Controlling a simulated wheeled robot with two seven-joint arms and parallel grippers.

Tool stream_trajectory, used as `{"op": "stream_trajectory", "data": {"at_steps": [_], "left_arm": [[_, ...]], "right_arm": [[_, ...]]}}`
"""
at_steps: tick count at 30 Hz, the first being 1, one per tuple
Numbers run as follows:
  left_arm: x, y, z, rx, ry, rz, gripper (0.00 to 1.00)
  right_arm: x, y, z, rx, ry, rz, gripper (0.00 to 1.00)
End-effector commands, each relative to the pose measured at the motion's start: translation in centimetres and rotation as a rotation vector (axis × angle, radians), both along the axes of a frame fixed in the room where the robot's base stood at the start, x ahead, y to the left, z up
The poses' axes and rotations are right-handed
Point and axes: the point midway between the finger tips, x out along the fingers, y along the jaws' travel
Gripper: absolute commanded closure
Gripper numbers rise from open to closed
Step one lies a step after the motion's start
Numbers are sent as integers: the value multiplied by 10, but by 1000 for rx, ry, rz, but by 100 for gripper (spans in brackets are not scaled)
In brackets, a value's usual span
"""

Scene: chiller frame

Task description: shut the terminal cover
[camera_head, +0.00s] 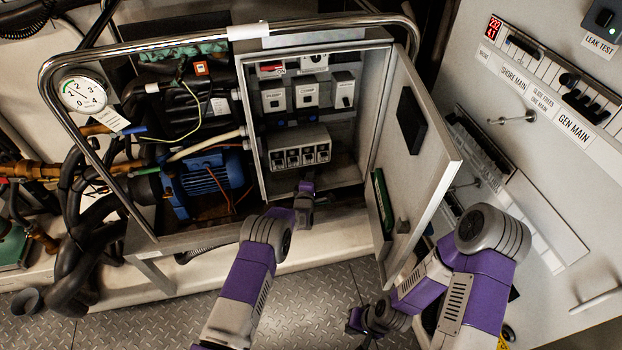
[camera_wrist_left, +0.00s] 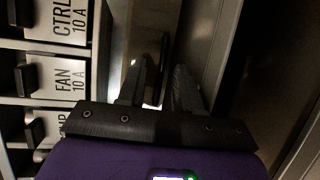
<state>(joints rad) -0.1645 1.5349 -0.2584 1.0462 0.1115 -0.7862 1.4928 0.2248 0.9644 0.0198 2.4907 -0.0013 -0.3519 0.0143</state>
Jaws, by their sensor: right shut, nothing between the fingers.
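A grey terminal block (camera_head: 299,149) with a row of dark square openings sits low inside the open cabinet in the head view. I cannot tell its cover apart from its body or judge the cover's angle. My left gripper (camera_head: 307,186) is just below the block at the cabinet's lower edge; contact is unclear. In the left wrist view the left gripper (camera_wrist_left: 160,78) has its two dark fingers apart, with a gap between them and nothing clearly held. My right gripper (camera_head: 358,322) is shut and empty, low over the floor, away from the cabinet.
The cabinet door (camera_head: 428,150) stands open to the right, between my arms. Labelled breakers (camera_head: 306,94) sit above the block; a FAN label (camera_wrist_left: 66,80) shows in the left wrist view. A chrome rail (camera_head: 160,43) and blue motor (camera_head: 208,183) lie left. Floor plates (camera_head: 315,305) are below.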

Motion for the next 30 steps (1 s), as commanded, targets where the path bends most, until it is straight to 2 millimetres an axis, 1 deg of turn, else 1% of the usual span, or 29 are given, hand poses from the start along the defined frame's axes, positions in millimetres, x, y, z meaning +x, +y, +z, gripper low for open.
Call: {"op": "stream_trajectory", "data": {"at_steps": [8, 11, 14, 24, 30], "left_arm": [[-1, 1, 0, 0, 2, 1, 66], [-5, 1, 1, 0, 4, 1, 66], [-14, 2, 4, 1, 5, 2, 66], [-58, 6, 12, -1, 3, 1, 66], [-72, 7, 13, 0, 2, 1, 66]], "right_arm": [[0, 0, 1, 0, 0, 0, 100], [0, 0, 4, 0, 0, 0, 100], [0, 0, 10, 0, 0, 0, 100], [0, 0, 32, 0, 0, 0, 100], [0, 0, 36, 0, 0, 0, 100]]}}
